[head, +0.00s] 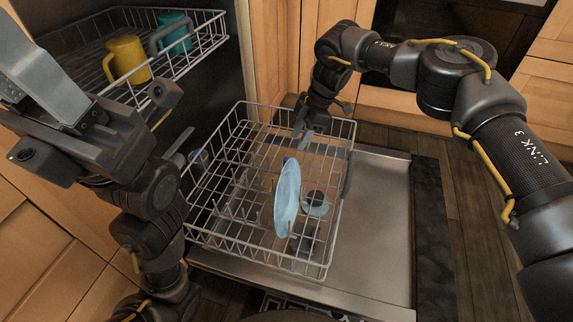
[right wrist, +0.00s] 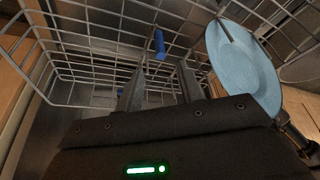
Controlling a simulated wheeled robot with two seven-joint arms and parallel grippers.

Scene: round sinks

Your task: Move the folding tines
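The lower dishwasher rack (head: 225,252) is pulled out over the open door and has rows of thin upright wire tines (head: 230,208). A small blue tab (head: 286,160) shows in it near the top of the plate. A blue tab also shows in the right wrist view (right wrist: 158,42), just beyond my fingers. My right gripper (head: 303,137) reaches down into the far part of the rack. In the right wrist view its fingers (right wrist: 160,88) are apart with nothing between them. My left gripper (head: 45,85) is raised at the left, its fingertips unclear.
A light-blue plate (head: 287,200) stands on edge in the rack, close to my right gripper. It also shows in the right wrist view (right wrist: 243,70). The upper rack (head: 190,62) holds a yellow mug (head: 125,60) and a teal mug (head: 174,33). The door (head: 375,225) is bare at the right.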

